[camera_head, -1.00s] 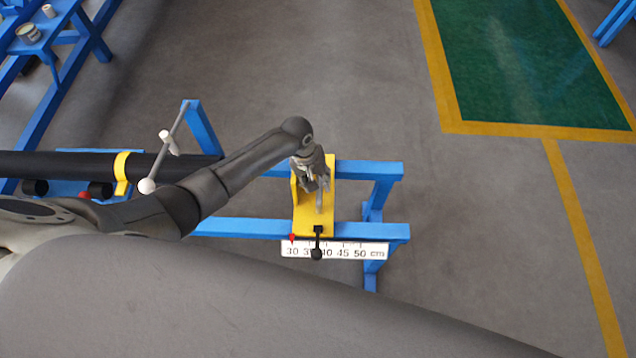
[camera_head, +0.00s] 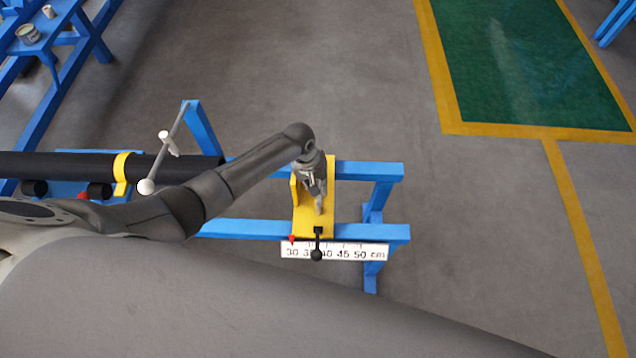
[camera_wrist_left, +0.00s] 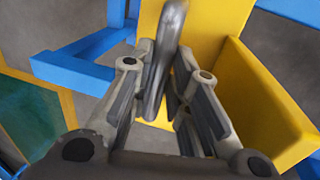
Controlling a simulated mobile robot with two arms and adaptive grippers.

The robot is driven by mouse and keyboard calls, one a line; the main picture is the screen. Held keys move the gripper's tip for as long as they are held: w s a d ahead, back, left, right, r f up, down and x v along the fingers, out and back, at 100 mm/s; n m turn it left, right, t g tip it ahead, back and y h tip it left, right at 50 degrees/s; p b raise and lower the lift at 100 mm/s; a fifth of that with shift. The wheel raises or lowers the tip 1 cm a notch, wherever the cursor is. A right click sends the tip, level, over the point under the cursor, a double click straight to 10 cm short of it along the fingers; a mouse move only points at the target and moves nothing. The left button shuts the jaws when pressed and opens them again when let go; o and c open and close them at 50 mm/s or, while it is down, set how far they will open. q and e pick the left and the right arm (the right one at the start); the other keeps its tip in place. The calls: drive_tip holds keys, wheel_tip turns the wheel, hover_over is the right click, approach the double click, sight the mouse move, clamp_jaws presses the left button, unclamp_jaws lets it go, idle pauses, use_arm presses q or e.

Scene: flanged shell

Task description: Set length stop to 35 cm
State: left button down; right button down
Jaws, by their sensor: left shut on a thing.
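The yellow length stop (camera_head: 315,227) sits across the two blue rails of the stand, and its plate also shows in the left wrist view (camera_wrist_left: 215,30). A red pointer (camera_head: 292,238) on its near left side is by the 30 mark of the white scale (camera_head: 372,252). A black knobbed lever (camera_head: 317,253) hangs over the scale and hides part of the numbers between 30 and 40. My left gripper (camera_head: 319,201) is over the stop, shut on its grey handle (camera_wrist_left: 163,70), which stands between the fingers. My right gripper is not in view.
A black pipe (camera_head: 70,164) with a yellow band (camera_head: 121,172) lies left of the stop. A grey rod lever with white ends (camera_head: 146,187) rises near the pipe's end. The blue stand (camera_head: 375,168) ends right of the stop, with open floor beyond.

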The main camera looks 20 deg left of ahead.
use_arm(q)
drive_tip(key=d, duration=0.1)
drive_tip(key=w+d, duration=0.1)
drive_tip(key=d, duration=0.3)
drive_tip(key=shift+w+d, duration=0.1)
drive_tip(key=shift+w, duration=0.15)
drive_tip(key=c, duration=1.4)
unclamp_jaws()
drive_tip(key=shift+o, duration=0.2)
drive_tip(key=shift+r, duration=0.15)
wheel_tip(320, 180, up, 12)
drive_tip(key=a, duration=0.2)
drive_tip(key=shift+s+a+f, duration=0.2)
drive_tip(key=shift+s+f, duration=0.05)
drive_tip(key=shift+s, duration=0.1)
